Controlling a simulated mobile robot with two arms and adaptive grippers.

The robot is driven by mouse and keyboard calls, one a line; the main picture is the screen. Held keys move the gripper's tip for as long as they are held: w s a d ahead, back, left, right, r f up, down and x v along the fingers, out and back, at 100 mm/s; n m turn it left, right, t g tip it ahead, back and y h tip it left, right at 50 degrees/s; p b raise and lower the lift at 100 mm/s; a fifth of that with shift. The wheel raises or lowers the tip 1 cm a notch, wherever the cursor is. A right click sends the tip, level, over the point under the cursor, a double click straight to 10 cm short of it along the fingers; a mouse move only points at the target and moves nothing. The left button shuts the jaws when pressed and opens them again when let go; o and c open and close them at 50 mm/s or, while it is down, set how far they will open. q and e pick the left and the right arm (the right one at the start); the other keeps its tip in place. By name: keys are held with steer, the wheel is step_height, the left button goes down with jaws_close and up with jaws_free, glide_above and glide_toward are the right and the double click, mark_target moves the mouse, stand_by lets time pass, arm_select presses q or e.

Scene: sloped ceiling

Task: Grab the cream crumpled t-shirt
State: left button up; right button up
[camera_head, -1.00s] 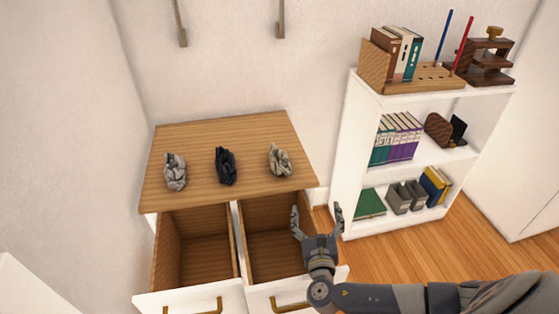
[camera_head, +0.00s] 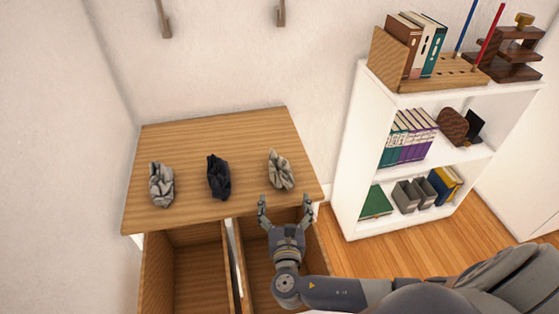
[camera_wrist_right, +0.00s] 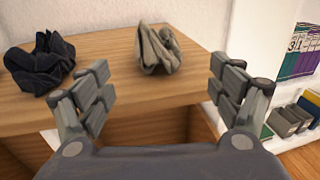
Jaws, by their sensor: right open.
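The cream crumpled t-shirt (camera_head: 280,170) lies on the right part of the wooden dresser top. It also shows in the right wrist view (camera_wrist_right: 158,50), ahead of the fingers and centred between them. My right gripper (camera_head: 285,204) is open and empty, just in front of the t-shirt and the dresser's front edge, apart from the cloth. Its two fingers (camera_wrist_right: 163,90) are spread wide in the right wrist view. My left gripper is not in view.
A black crumpled garment (camera_head: 218,177) and a grey one (camera_head: 161,184) lie left of the t-shirt on the dresser top (camera_head: 205,130). Two open drawers (camera_head: 203,275) stick out below. A white bookshelf (camera_head: 350,150) stands to the right.

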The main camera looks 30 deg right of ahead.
mark_target(283, 187)
steer(key=x, duration=0.5)
steer(key=shift+w+r, duration=0.1)
steer(key=shift+r, duration=0.05)
steer(key=x, duration=0.5)
steer(key=shift+w, duration=0.35)
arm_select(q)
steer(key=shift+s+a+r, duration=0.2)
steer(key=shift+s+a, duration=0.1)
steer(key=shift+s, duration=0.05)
arm_select(e)
steer(key=shift+a, duration=0.1)
steer(key=shift+c, duration=0.5)
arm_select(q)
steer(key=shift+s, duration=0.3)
arm_select(e)
steer(key=c, duration=1.2)
